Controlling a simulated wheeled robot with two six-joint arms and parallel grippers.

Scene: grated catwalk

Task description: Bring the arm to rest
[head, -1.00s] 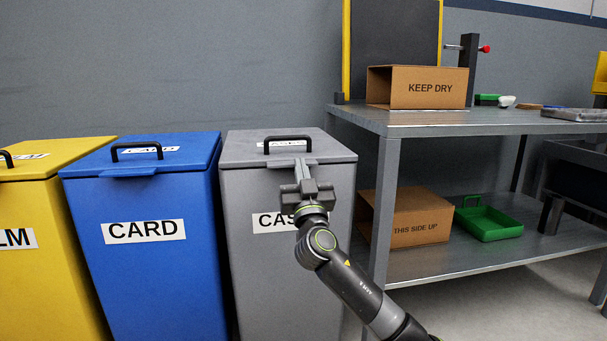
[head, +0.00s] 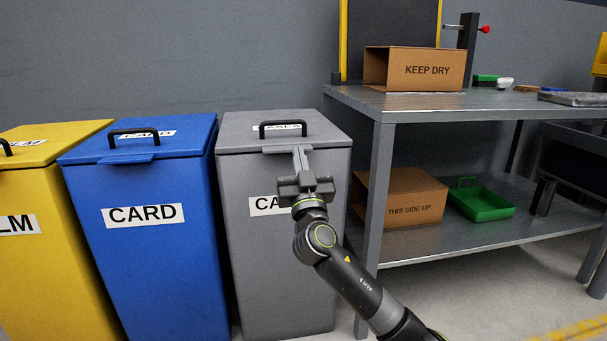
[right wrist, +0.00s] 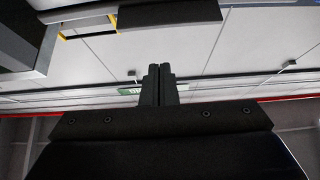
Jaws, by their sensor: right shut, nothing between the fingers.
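My right gripper (head: 299,158) is in front of the grey bin (head: 290,240), just below its lid, with its fingers pointing up. It hides part of the bin's label. The fingers are together with nothing between them. I cannot tell whether they touch the bin. In the right wrist view the closed fingers (right wrist: 159,84) stand against a pale ceiling. My left gripper is not in view.
A blue CARD bin (head: 150,255) and a yellow bin (head: 50,265) stand to the left, all lids down. A metal workbench (head: 440,104) stands close on the right. It carries a KEEP DRY box (head: 418,70). A THIS SIDE UP box (head: 405,195) and green tray (head: 482,204) are on its lower shelf.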

